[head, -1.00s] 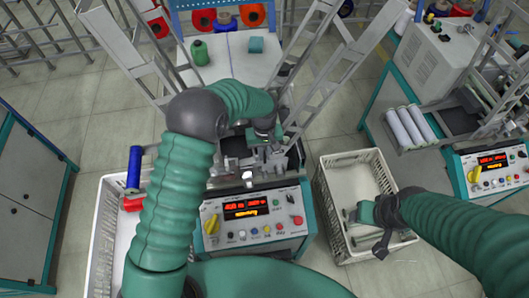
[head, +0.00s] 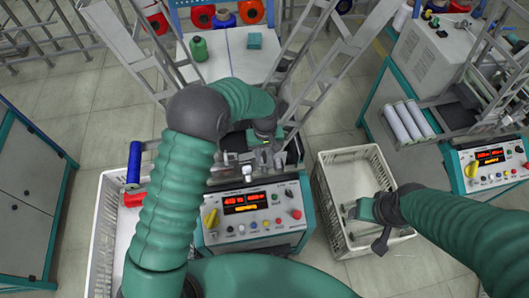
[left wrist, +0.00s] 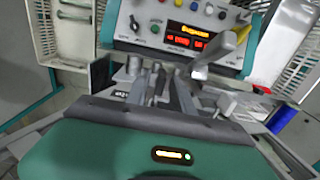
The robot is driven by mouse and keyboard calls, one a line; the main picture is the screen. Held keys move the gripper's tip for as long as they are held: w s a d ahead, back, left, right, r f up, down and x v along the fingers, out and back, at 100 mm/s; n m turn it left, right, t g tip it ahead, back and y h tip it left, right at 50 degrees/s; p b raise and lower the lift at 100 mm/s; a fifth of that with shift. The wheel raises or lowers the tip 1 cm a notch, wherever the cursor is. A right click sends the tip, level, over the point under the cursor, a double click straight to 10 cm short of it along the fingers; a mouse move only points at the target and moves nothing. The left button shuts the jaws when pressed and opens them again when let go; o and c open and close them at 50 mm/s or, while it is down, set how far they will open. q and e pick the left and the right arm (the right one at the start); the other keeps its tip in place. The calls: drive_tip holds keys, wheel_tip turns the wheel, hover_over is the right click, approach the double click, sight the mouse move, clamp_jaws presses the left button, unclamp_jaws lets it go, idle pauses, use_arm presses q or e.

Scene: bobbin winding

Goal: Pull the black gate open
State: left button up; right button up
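The winding machine (head: 250,228) stands in front of me, with red displays and a yellow knob on its panel. My left gripper (head: 262,160) points down among the metal parts behind this panel. In the left wrist view its fingers (left wrist: 168,92) reach in among small grey parts, and I cannot tell whether they are open or shut. I cannot clearly make out the black gate; dark parts lie around the gripper and my arm covers some of the area. My right gripper (head: 353,222) hangs over the white crate at the right and looks open and empty.
A pale lever (left wrist: 215,58) stands close to the left fingers. The white crate (head: 325,205) is at the right. Grey frame bars (head: 300,75) rise behind the machine. A second machine (head: 490,165) stands at the far right.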

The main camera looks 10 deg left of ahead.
sight(265, 155)
use_arm(q)
drive_tip(key=shift+w+r, duration=0.1)
drive_tip(key=shift+r, duration=0.4)
wheel_tip(265, 155, up, 16)
drive_tip(key=b, duration=0.1)
drive_tip(key=shift+b, duration=0.3)
drive_tip(key=shift+f, duration=0.1)
